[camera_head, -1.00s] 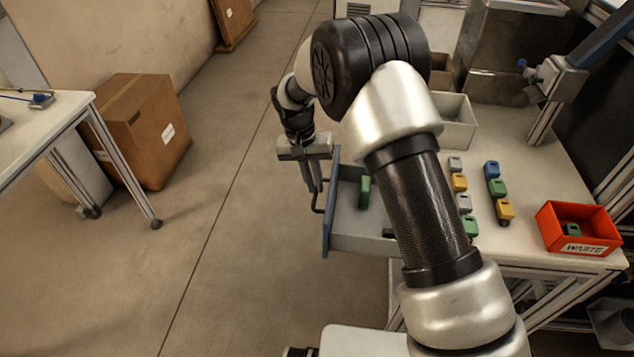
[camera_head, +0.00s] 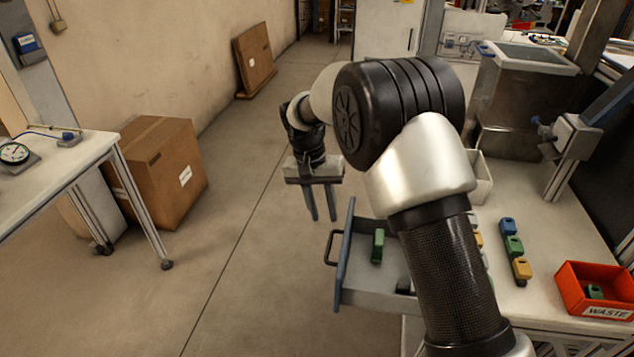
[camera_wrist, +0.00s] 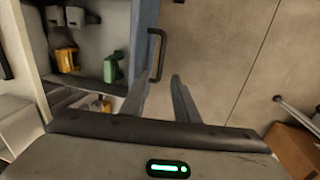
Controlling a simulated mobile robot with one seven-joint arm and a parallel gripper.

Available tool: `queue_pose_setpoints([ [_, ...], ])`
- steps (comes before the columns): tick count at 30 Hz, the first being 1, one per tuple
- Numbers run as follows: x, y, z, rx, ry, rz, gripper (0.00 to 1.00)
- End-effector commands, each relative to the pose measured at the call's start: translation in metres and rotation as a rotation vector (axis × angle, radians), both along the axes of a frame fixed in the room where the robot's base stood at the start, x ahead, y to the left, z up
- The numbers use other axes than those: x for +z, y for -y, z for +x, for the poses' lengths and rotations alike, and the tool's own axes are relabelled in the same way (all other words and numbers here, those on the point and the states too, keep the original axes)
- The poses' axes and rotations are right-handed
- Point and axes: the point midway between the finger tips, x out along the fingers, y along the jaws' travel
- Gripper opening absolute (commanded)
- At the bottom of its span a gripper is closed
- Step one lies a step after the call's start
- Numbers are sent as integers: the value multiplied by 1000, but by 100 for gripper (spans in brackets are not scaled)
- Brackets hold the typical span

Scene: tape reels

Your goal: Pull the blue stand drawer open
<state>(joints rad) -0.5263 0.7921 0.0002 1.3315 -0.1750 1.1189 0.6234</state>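The blue-fronted drawer (camera_head: 345,252) stands pulled out from the bench, with its grey inside showing. Its dark bar handle (camera_head: 329,248) is on the blue front. A green reel (camera_head: 378,245) and a dark item, partly hidden by my arm, are in the drawer. My gripper (camera_head: 321,218) is open and empty, above the floor beyond the handle and apart from it.
The bench top holds blue, green and yellow pieces (camera_head: 513,246) in a row and a red waste bin (camera_head: 597,290) at right. A cardboard box (camera_head: 160,170) and a white table (camera_head: 60,170) stand at left. The floor between is clear.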

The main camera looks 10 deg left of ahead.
Motion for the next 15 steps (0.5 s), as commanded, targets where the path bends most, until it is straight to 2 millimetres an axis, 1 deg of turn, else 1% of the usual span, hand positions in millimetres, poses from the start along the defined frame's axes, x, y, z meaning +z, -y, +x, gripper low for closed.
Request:
queue_pose_setpoints([
  [1, 15, -3, 1, 1, 4, 3, 28],
  [6, 52, -10, 1, 2, 3, 2, 28],
  [10, 74, -14, 0, 1, 2, 1, 28],
  [15, 87, -17, 0, 1, 1, 0, 28],
])
